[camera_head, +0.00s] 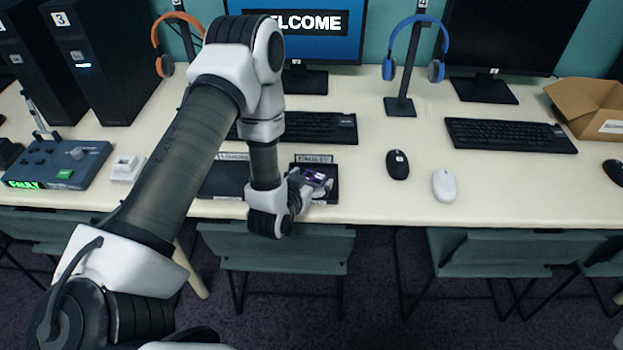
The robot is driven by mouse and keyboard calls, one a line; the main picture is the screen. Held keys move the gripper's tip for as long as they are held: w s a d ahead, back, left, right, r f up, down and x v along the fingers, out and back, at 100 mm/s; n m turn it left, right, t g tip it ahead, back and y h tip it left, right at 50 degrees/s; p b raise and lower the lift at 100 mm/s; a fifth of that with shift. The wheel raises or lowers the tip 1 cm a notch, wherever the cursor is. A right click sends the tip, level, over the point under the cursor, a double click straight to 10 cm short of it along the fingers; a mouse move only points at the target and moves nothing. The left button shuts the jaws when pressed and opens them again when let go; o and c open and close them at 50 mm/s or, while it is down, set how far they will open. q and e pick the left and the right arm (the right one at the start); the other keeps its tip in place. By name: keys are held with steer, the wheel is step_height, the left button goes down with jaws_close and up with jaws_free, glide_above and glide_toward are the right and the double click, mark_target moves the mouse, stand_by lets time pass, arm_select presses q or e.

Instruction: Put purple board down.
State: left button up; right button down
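The purple board (315,178) is small and sits at the fingertips of my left gripper (312,184), over the black tray (328,196) with a sign reading FAULTY (313,159). The fingers lie on either side of the board and look shut on it. I cannot tell whether the board touches the tray. My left arm comes in from the left and hides part of the table and a second dark tray (222,180), whose sign is partly covered. My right gripper is not in view.
A grey tester box (60,165) with a FAULTY display and a small white block (125,168) stand left. A black mouse (397,164) and a white mouse (444,185) lie right of the tray. Keyboards, headphone stands and monitors stand behind. Chairs are under the front edge.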

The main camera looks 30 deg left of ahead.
arm_select(q)
steer(key=v, duration=0.7)
steer(key=shift+s+r+p, duration=0.25)
steer(key=shift+s+p, duration=0.05)
steer(key=s+d+f+g+p, duration=0.1)
steer(key=s+d+f+g, duration=0.1)
steer(key=s+f+g, duration=0.2)
steer(key=s+d+f+m+g+h+p, duration=0.1)
steer(key=s+d+f+g, duration=0.2)
steer(key=s, duration=0.7)
steer(key=s+d+f+g+h+p, duration=0.1)
steer(key=s+d+f+g+p, duration=0.1)
steer(key=s+f+g, duration=0.3)
steer(key=shift+s+d+f+g, duration=0.35)
steer(key=shift+s+g, duration=0.35)
steer(key=shift+s, duration=0.35)
